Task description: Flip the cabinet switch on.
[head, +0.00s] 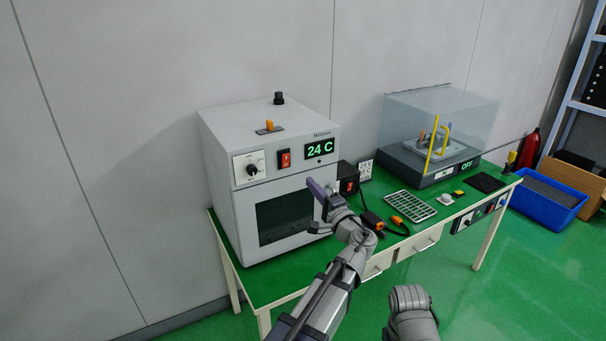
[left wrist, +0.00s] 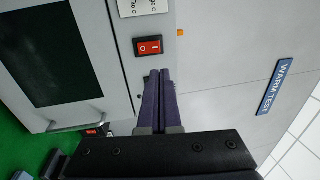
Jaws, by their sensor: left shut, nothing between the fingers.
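The white cabinet (head: 222,185) stands on the left end of the green table, with a dark window in its door and a lit 24 C display (head: 320,149). Its red rocker switch (head: 284,158) sits in a black frame on the upper front panel. It also shows in the left wrist view (left wrist: 149,46); I cannot tell which way it is tipped. My left gripper (head: 312,182) is in front of the cabinet, below and right of the switch. In the left wrist view its fingers (left wrist: 160,74) are together and empty, tips close beside the switch, apparently not touching it. My right gripper is out of view.
A knob (head: 252,169) is left of the switch. A black box with another red switch (head: 348,186) stands right of the cabinet. A metal rack (head: 410,205) and a clear-covered device (head: 437,125) reading OFF are further right. An orange-handled part (head: 269,126) is on the cabinet top.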

